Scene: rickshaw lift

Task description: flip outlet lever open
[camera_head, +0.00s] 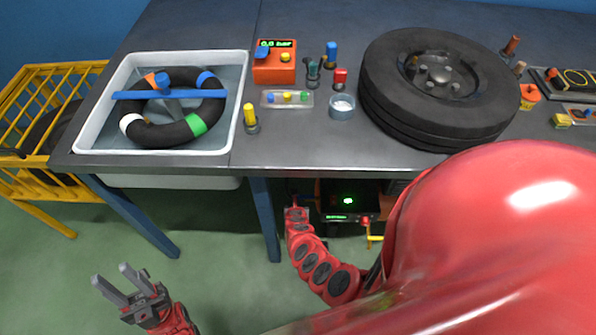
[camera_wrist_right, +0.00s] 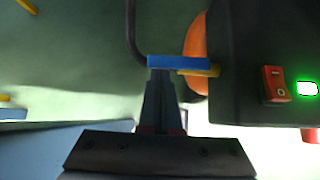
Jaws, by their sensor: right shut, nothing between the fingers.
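A dark box-shaped machine (camera_head: 335,198) with a glowing green display sits under the bench; it fills the right of the right wrist view (camera_wrist_right: 240,40). A blue bar (camera_wrist_right: 178,62), which looks like the outlet lever, lies crosswise beside a yellow stub (camera_wrist_right: 203,72) at its side. My right gripper (camera_wrist_right: 159,75) is shut and empty, its fingertips right at the blue bar; I cannot tell whether they touch. In the head view my right arm reaches under the bench and its gripper is hidden. My left gripper (camera_head: 121,281) is open and empty over the floor at lower left.
A red switch (camera_wrist_right: 275,85) and a green light (camera_wrist_right: 307,88) are on the machine. A dark hose (camera_wrist_right: 131,30) curves beside the bar. The bench (camera_head: 300,135) overhead carries a tyre (camera_head: 440,85) and a water tub (camera_head: 90,130). A yellow rack (camera_head: 30,185) stands left.

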